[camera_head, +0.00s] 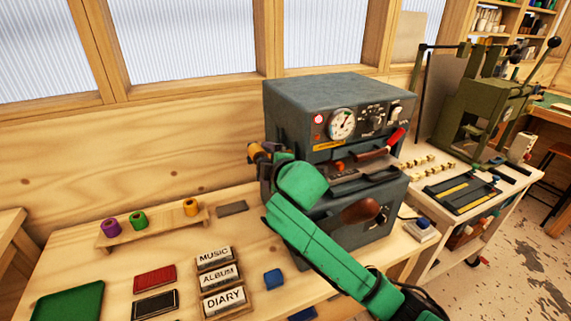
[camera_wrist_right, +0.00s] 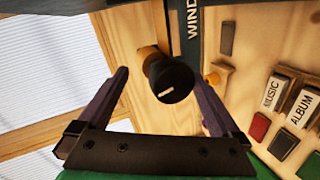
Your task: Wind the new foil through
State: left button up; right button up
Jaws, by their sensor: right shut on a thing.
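The foil machine (camera_head: 330,100) is a dark grey box with a dial and a red-handled lever. My right gripper (camera_head: 265,165) is at its left side, mostly hidden by my green wrist. Purple (camera_head: 110,227), green (camera_head: 138,219) and yellow (camera_head: 190,207) rolls stand on a wooden rack. My left gripper is out of view.
Plaques reading MUSIC, ALBUM and DIARY (camera_head: 223,299) lie on the bench before the machine. A red pad (camera_head: 155,278), a black pad (camera_head: 155,305) and a green tray (camera_head: 68,302) lie left of them. A green press (camera_head: 485,110) stands on the right-hand table.

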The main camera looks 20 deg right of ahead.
jog(key=s+d+p, duration=0.1)
jog(key=s+p, duration=0.7)
jog(key=s, duration=0.9)
jog(key=shift+r+p, duration=0.2)
jog(key=shift+p, duration=0.2)
dwell(0.3)
